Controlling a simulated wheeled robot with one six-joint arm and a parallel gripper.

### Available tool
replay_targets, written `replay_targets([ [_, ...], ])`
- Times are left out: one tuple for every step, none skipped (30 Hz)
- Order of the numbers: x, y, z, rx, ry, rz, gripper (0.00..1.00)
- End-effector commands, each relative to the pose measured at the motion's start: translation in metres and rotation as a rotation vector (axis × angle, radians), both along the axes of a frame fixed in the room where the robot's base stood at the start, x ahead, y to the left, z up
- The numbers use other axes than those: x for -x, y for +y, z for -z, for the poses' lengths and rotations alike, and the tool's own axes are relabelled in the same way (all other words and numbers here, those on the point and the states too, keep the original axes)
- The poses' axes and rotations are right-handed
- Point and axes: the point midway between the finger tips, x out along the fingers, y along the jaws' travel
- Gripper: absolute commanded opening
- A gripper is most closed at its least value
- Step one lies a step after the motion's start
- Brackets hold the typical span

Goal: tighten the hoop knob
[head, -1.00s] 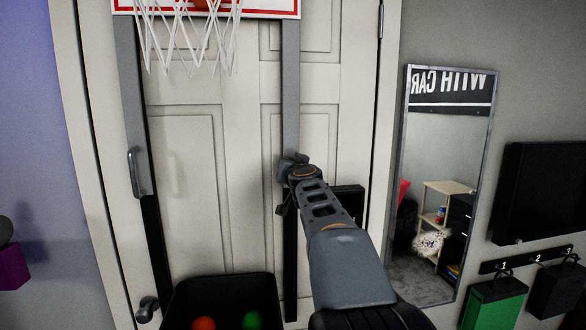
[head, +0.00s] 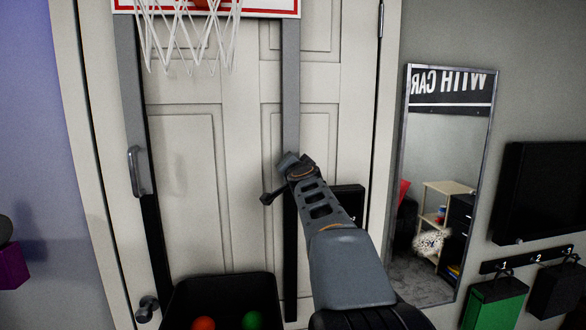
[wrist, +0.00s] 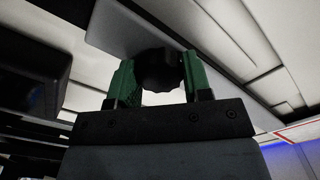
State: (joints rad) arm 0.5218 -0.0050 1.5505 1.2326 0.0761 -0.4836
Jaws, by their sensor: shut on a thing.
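The hoop's white backboard (head: 262,6) with a red stripe and its net (head: 185,38) are at the top of the head view, in front of a white panelled door. A grey post (head: 291,90) on the right side of the hoop frame runs down to a black lower part. My gripper (wrist: 158,64) is at this post. In the wrist view its two green fingers are shut on the black, lobed hoop knob (wrist: 158,74), one on each side. In the head view my wrist hides the knob.
A left post carries a handle (head: 137,171). A mirror (head: 452,140) and a green box (head: 494,303) are at the right.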

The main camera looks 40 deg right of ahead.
Motion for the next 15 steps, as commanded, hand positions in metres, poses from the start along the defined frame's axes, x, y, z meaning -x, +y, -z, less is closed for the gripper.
replay_targets([
  [0.0,-0.0001,0.0001,-0.039,-0.019,0.0,0.21],
  [0.0001,-0.0001,0.0,-0.064,-0.031,0.0,0.21],
  [0.0001,-0.0001,0.0,-0.1,-0.048,0.0,0.21],
  [0.0001,-0.0001,0.0,-0.125,-0.06,0.0,0.21],
  [0.0001,-0.0001,0.0,-0.151,-0.074,0.001,0.21],
  [0.0001,-0.0001,0.0,-0.185,-0.09,0.001,0.21],
  [0.0001,-0.0001,0.0,-0.21,-0.102,0.001,0.21],
  [0.0001,-0.0002,-0.0001,-0.236,-0.115,0.001,0.21],
  [0.0001,-0.0002,-0.0001,-0.27,-0.131,0.001,0.21],
  [0.0001,-0.0002,-0.0001,-0.295,-0.143,0.001,0.21],
  [0.0001,-0.0002,-0.0001,-0.321,-0.156,0.001,0.21],
  [0.0001,-0.0002,-0.0001,-0.355,-0.172,0.001,0.21],
  [0.0001,-0.0002,-0.0001,-0.381,-0.185,0.001,0.21],
  [0.0001,-0.0002,-0.0001,-0.407,-0.197,0.0,0.21],
  [0.0001,-0.0002,-0.0001,-0.442,-0.214,0.0,0.21],
])
